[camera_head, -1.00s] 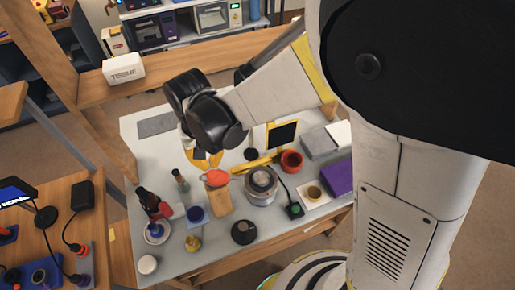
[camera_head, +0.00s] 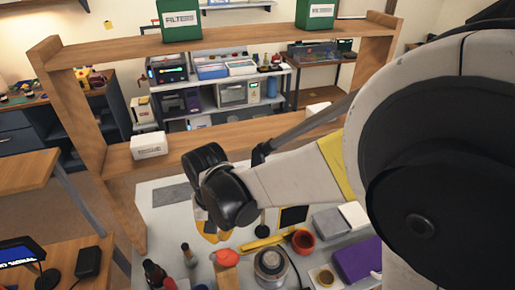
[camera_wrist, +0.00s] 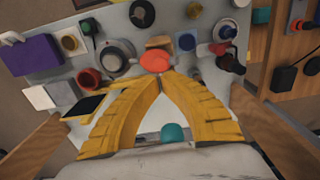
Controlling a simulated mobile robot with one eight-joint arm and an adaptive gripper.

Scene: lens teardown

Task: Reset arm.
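My gripper (camera_head: 215,233) hangs above the work table (camera_head: 165,222) in the head view, partly hidden behind my dark wrist joint. In the wrist view its two yellow fingers (camera_wrist: 163,78) lean inward and their tips meet, with nothing visible held between them. Beyond the tips, an orange-red object (camera_wrist: 155,60) lies at a wooden block (camera_wrist: 159,42) on the table. The orange-red object also shows in the head view (camera_head: 227,257), below my gripper and apart from it. My arm is bent and reaches out from the right.
The table holds a silver round device (camera_head: 271,265), a red bowl (camera_head: 303,240), a purple box (camera_head: 358,259) and dark bottles (camera_head: 189,255). A wooden shelf frame (camera_head: 75,95) stands behind, bearing a white box (camera_head: 149,145) and green boxes (camera_head: 180,20). A side table stands at left.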

